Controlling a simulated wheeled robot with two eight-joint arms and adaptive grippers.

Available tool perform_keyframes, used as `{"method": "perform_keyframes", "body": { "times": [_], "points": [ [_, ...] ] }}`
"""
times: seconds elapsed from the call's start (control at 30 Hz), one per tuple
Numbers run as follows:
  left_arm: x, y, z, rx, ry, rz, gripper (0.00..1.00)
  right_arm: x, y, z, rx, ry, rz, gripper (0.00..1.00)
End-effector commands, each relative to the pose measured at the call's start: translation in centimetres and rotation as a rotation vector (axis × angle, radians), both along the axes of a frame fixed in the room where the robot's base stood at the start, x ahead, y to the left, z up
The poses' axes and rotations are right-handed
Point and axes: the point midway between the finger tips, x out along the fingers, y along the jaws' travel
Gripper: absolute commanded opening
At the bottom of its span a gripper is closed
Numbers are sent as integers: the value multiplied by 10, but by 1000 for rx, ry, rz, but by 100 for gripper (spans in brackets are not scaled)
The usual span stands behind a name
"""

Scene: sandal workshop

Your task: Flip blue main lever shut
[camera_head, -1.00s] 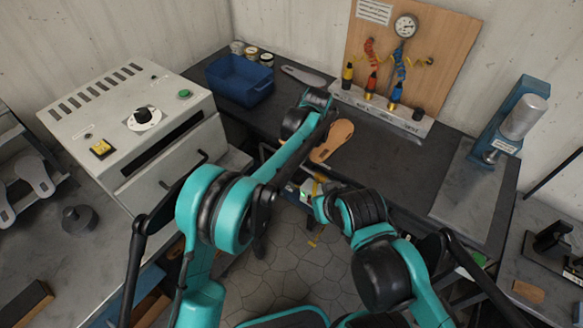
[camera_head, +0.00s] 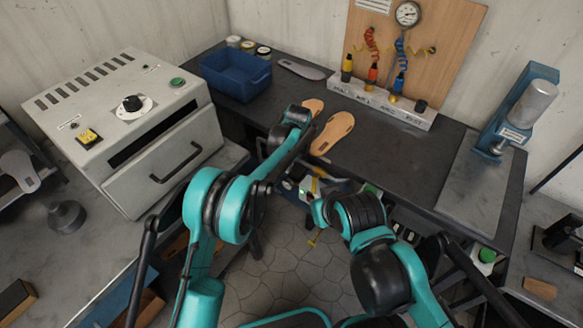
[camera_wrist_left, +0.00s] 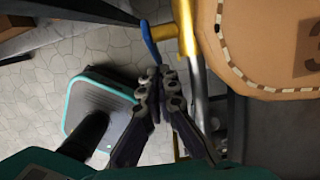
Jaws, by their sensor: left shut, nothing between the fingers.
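The blue lever (camera_wrist_left: 149,42) shows in the left wrist view as a narrow blue strip beside a yellow pipe (camera_wrist_left: 188,32). Its lower end comes down to my left fingertips; I cannot tell whether they touch. My left gripper (camera_wrist_left: 158,82) is shut and empty, its fingertips together just below the lever. In the head view my left arm (camera_head: 238,207) reaches to the bench's front edge, and the lever cannot be made out clearly there. My right arm (camera_head: 372,262) is bent at the lower middle; its fingers cannot be made out.
Tan insoles (camera_head: 331,133) lie on the dark bench (camera_head: 395,160) near its front edge. A blue bin (camera_head: 235,75) stands behind them. A grey oven-like machine (camera_head: 125,125) is at left, a press (camera_head: 520,105) at right. Floor (camera_head: 285,275) shows below the bench.

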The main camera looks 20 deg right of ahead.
Motion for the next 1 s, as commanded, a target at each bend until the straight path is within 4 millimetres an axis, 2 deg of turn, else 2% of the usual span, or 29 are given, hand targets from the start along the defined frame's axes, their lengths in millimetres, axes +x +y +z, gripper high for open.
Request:
{"method": "perform_keyframes", "body": {
  "times": [0.67,0.87,0.93,1.0],
  "points": [
    [0,0,-4,0,0,0,0,0,0,2,0,0,0,0],
    [-16,-14,12,0,0,3,0,0,0,11,0,0,0,0],
    [-24,-19,22,0,0,7,0,0,0,16,0,0,0,0],
    [-25,-20,42,0,0,8,0,0,0,24,0,0,0,0]
  ]
}}
